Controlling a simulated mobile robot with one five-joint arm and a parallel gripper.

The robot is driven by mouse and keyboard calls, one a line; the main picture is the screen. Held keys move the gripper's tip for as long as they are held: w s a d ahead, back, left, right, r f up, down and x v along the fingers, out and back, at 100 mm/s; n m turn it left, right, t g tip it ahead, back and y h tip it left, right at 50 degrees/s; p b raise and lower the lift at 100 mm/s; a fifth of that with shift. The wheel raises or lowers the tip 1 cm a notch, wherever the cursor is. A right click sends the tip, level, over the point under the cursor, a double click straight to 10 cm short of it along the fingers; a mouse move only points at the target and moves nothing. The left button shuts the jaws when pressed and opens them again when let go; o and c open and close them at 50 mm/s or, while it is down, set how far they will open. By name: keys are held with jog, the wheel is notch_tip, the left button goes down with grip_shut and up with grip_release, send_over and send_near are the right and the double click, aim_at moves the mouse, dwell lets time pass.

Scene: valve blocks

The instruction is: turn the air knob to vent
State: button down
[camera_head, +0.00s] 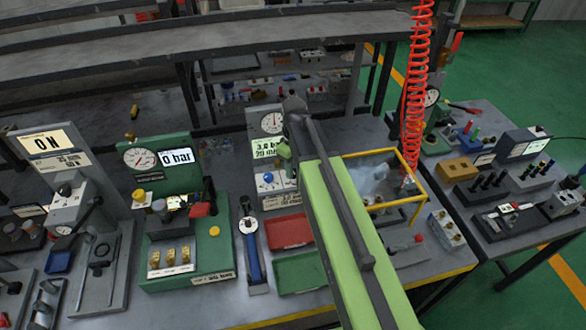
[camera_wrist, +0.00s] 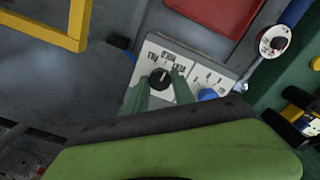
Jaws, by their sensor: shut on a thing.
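The air knob (camera_wrist: 160,78) is a small black round knob on a white plate (camera_wrist: 150,50) in the wrist view. FILL, HOLD and VENT are printed around it. A short pale mark shows on the knob, seeming to point toward the lettering; I cannot tell exactly which word. My gripper (camera_wrist: 161,84) has its two green fingers on either side of the knob, shut on it. In the head view my green arm hides the knob; the unit's dial gauge (camera_head: 272,122) and its display (camera_head: 267,148), reading about 3.6 bar, show beside it.
A blue knob (camera_wrist: 207,95) sits close beside the air knob. A yellow frame (camera_head: 412,172) stands right of my arm. A red tray (camera_head: 288,232) and a green tray (camera_head: 298,272) lie in front. A green press unit (camera_head: 180,225) stands at left.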

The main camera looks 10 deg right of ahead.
jog(key=m, duration=0.4)
jog(key=shift+m, duration=2.2)
jog(key=c, duration=1.1)
grip_release()
jog(key=shift+o, duration=0.2)
notch_tip(320, 180, up, 18)
jog(key=p, duration=1.7)
jog(key=shift+f, duration=0.25)
